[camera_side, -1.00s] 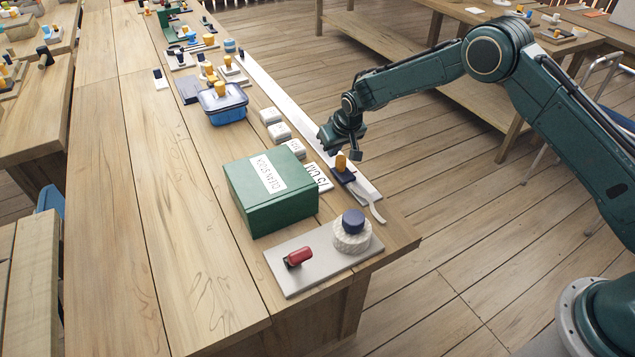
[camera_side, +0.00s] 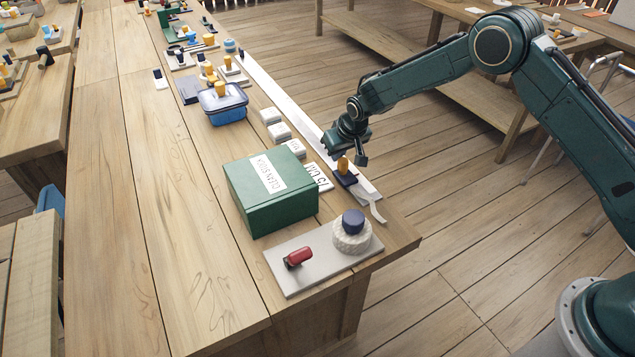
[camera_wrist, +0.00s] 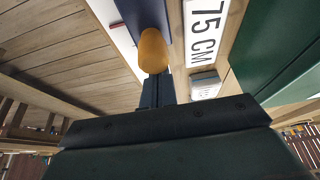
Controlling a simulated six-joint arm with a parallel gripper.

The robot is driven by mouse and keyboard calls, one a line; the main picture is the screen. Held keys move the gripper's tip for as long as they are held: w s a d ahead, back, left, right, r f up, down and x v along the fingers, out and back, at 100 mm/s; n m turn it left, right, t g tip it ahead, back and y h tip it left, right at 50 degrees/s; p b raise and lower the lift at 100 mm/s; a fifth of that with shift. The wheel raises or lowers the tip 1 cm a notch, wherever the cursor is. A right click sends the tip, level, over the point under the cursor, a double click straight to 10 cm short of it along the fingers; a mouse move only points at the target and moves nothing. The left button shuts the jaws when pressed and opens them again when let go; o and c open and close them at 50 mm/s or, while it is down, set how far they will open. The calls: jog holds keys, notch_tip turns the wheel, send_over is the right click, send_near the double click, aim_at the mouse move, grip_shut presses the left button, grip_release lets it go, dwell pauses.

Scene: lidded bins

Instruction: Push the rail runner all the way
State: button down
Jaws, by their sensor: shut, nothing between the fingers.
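The rail (camera_side: 290,107) is a long pale strip along the table's right edge. Its runner (camera_side: 347,179) is a dark blue block with an orange knob (camera_side: 343,165), close to the rail's near end. The runner (camera_wrist: 138,14) and its knob (camera_wrist: 153,48) also show in the wrist view. My gripper (camera_side: 360,160) is shut and empty, just behind the knob on the far side. In the wrist view my closed fingers (camera_wrist: 158,90) point at the knob and seem to meet it; I cannot tell if they touch.
A 75 CM label (camera_wrist: 207,28) lies beside the rail. A green box (camera_side: 270,195) stands left of it. A grey plate (camera_side: 310,268) with a red handle and a blue-topped round knob is at the table's near corner. White blocks (camera_side: 279,132) line the rail farther back.

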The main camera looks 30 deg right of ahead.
aim_at(346, 170)
jog(key=shift+s+f, duration=0.1)
jog(key=shift+s, duration=3.3)
jog(key=shift+w, duration=0.1)
jog(key=shift+w, duration=0.75)
notch_tip(346, 170, up, 7)
dwell(0.9)
jog(key=shift+r, duration=0.25)
